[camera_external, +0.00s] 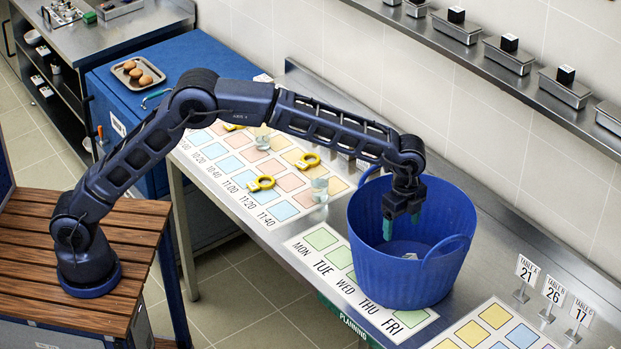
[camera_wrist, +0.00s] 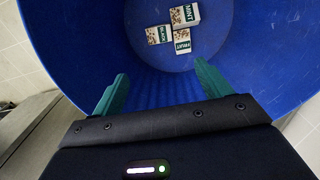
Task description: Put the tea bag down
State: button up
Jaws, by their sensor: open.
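A big blue tub (camera_external: 385,275) stands on the steel counter. Its inside fills most of the wrist view (camera_wrist: 100,40). Three small packets lie on its floor, labelled MINT (camera_wrist: 185,14), BLACK (camera_wrist: 158,36) and FRUIT (camera_wrist: 183,47). They lie close together, near the top middle of the wrist view. In the external view only a pale bit of them (camera_external: 410,256) shows. My gripper (camera_external: 402,222) points down into the tub's mouth, above the packets. Its green fingers (camera_wrist: 162,72) are apart, with nothing held between them.
The tub has loop handles (camera_external: 447,248) at its rim. A weekday mat (camera_external: 320,238) lies beneath it. Yellow rings (camera_external: 261,184) and glasses (camera_external: 319,189) stand on a time chart to the left. Numbered table signs (camera_external: 552,290) stand at right. A shelf with metal boxes (camera_external: 508,55) runs along the wall.

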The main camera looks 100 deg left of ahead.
jog(key=s+d+r+n+t, duration=0.1)
jog(key=s+d+r, duration=0.1)
jog(key=s+r, duration=0.65)
jog(key=s+d+r+n+t, duration=0.15)
jog(key=s+r, duration=0.35)
jog(key=s, duration=0.6)
jog(key=s+d+r+n, duration=0.1)
jog(key=s+r+n, duration=0.1)
jog(key=s+r, duration=0.65)
jog(key=s+d+f+n+t, duration=0.1)
jog(key=s+f, duration=0.3)
jog(key=s, duration=1.3)
jog(key=s+d+f+n+t, duration=0.1)
jog(key=s+f+n, duration=0.2)
jog(key=s, duration=1.4)
jog(key=shift+s+f, duration=0.2)
jog(key=shift+f, duration=0.55)
